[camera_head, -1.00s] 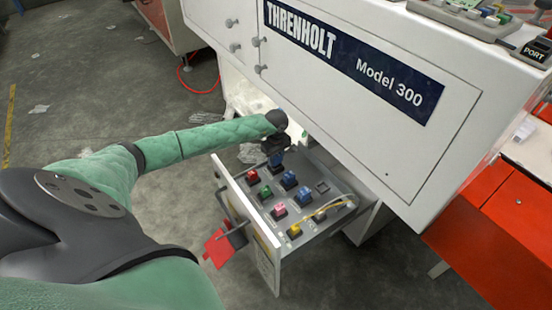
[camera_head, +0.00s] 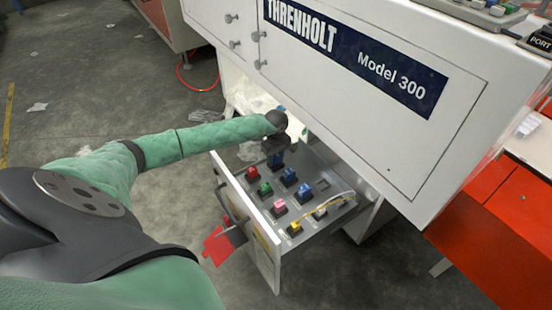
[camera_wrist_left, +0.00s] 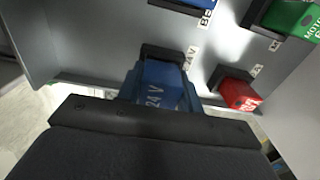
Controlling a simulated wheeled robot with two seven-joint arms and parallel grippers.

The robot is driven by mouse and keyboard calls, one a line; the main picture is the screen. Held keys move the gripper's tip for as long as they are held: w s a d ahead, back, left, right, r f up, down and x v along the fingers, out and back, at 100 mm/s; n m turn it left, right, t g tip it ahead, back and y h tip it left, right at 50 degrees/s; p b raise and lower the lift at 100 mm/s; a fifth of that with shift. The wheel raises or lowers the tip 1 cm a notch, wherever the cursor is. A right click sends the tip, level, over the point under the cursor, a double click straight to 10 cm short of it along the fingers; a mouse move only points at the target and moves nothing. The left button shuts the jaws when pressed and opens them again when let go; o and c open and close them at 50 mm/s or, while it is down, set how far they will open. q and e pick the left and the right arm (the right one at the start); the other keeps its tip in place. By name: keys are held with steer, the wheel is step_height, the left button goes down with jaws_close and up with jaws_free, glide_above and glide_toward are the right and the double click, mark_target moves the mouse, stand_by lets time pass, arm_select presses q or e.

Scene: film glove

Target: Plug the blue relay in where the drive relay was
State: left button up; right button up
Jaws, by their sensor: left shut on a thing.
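My left gripper (camera_head: 275,146) is over the far left corner of the open drawer, shut on a blue relay (camera_head: 276,160). In the left wrist view the blue relay (camera_wrist_left: 160,85), marked 24 V, sits between the fingers. Its far end meets a dark socket (camera_wrist_left: 163,54) beside a 24 V label; I cannot tell whether it is fully seated. Other blue relays (camera_head: 289,175) stand in the drawer, with red (camera_head: 252,174), green (camera_head: 265,188), pink (camera_head: 279,208) and yellow (camera_head: 295,228) ones. My right gripper is not in view.
The drawer (camera_head: 250,222) sticks out of the white Threnholt cabinet (camera_head: 400,130), whose front rises close beside my left gripper. A red tag (camera_head: 217,246) hangs at the drawer front. Yellow and white wires (camera_head: 335,201) cross the drawer's near right. An orange-red unit (camera_head: 500,235) stands at right.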

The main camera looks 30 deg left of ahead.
arm_select(q)
steer(key=shift+f, duration=0.2)
steer(key=o, duration=1.2)
steer(key=shift+c, duration=0.2)
steer(key=shift+r+b, duration=0.4)
steer(key=shift+r, duration=3.5)
